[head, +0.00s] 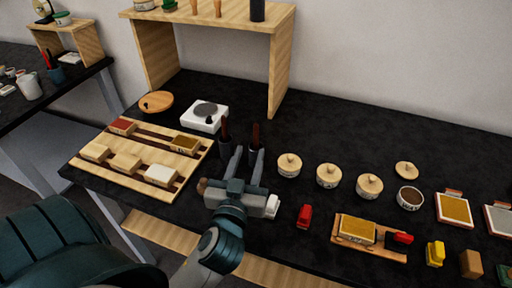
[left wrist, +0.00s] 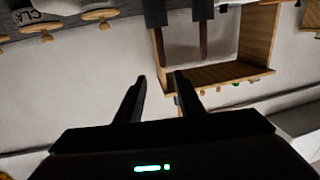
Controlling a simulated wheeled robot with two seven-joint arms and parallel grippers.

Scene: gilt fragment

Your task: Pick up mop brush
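Two brushes with dark reddish-brown handles, the left one (head: 225,127) and the right one (head: 256,134), stand upright in dark holders. I cannot tell which is the mop brush. Both handles also show, upside down, in the left wrist view, one (left wrist: 166,45) beside the other (left wrist: 203,40). My left gripper (head: 245,153) is just in front of the holders, fingers apart and pointing toward them. In the left wrist view the gripper (left wrist: 158,77) is open with nothing between its fingers. A small brown tip (head: 202,186) shows left of the gripper; the gripper hides whatever adjoins it. My right gripper is out of view.
A wooden slatted rack (head: 128,182) with several blocks lies left. A white scale (head: 204,116) and wooden shelf (head: 281,75) stand behind. Several lidded jars (head: 327,175) are to the right. A red clip-like item (head: 304,216) and a wooden tray (head: 372,252) lie near the front edge.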

